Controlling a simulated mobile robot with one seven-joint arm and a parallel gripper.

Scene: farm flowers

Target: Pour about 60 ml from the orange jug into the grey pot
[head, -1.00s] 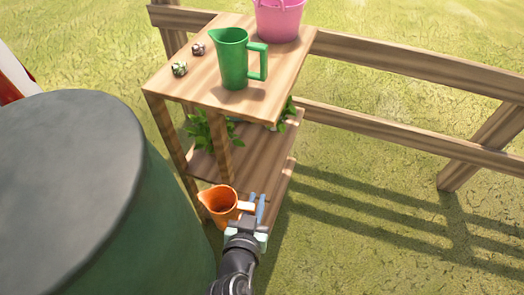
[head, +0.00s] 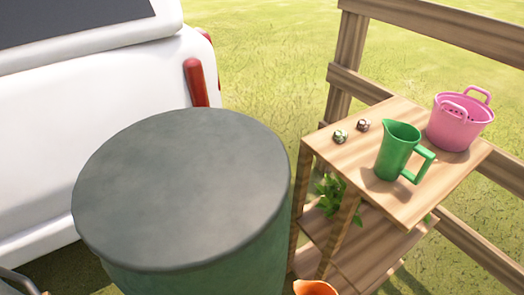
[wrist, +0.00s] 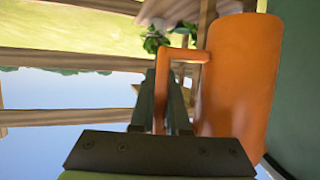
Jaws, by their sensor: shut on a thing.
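The orange jug (head: 316,288) shows only its rim at the bottom edge of the head view, in front of the wooden shelf. In the wrist view the jug (wrist: 240,85) fills the right side. My gripper (wrist: 165,90) is shut on the jug's handle, with its dark fingers on the handle's outer bar. The jug's inside and contents are hidden in the wrist view. My gripper is outside the head view.
A large green drum (head: 190,190) with a flat, bare grey top stands left of the wooden shelf (head: 400,190). On the shelf are a green jug (head: 393,152), a pink basket (head: 460,122) and two small patterned items. A white vehicle (head: 90,120) stands behind the drum.

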